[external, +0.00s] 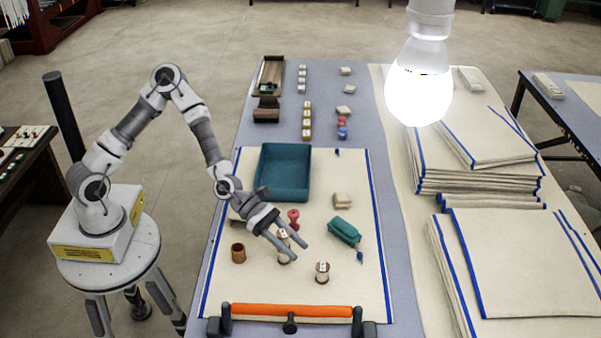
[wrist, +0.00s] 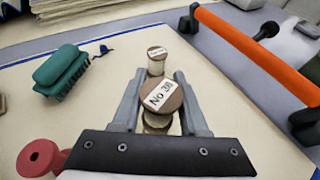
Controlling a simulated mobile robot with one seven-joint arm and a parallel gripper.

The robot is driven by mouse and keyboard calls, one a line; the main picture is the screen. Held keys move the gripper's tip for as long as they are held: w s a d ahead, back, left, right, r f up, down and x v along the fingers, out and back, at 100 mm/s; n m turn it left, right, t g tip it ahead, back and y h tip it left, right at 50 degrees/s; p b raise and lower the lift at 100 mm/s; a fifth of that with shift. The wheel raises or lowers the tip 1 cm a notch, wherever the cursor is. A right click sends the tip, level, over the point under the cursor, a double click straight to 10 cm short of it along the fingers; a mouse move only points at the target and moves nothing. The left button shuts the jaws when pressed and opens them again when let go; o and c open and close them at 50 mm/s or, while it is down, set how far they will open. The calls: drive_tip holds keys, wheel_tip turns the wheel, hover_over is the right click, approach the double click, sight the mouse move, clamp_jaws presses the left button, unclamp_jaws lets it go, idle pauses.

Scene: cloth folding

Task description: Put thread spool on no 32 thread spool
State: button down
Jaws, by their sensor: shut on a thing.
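A wooden thread spool with pale thread and a white label (wrist: 159,96), which seems to read "No 38", stands upright between my gripper's fingers. My gripper (external: 286,244) is shut on this spool; it also shows in the wrist view (wrist: 158,105). In the external view the held spool (external: 284,258) is partly covered by the fingers, and I cannot tell whether it touches the cloth. A second labelled spool (external: 322,272) stands upright on the cloth to its right, apart from it. In the wrist view this second spool (wrist: 156,66) is just beyond the fingertips; its label is too small to read surely.
A red spool (external: 293,219) stands close behind my gripper, and a brown cup-like piece (external: 238,253) to its left. A teal brush (external: 344,232) lies to the right. A teal tray (external: 283,172) is behind. An orange bar (external: 290,310) crosses the cloth's front edge.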

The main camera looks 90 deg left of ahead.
sight(278, 231)
drive_tip(key=shift+f, duration=0.15)
drive_tip(key=shift+c, duration=2.2)
unclamp_jaws()
drive_tip(key=shift+s+a+r, duration=0.1)
drive_tip(key=shift+r, duration=0.2)
drive_tip(key=p+v, duration=0.4)
drive_tip(key=v, duration=0.6)
drive_tip(key=shift+p+v, duration=0.4)
drive_tip(key=shift+v, duration=0.45)
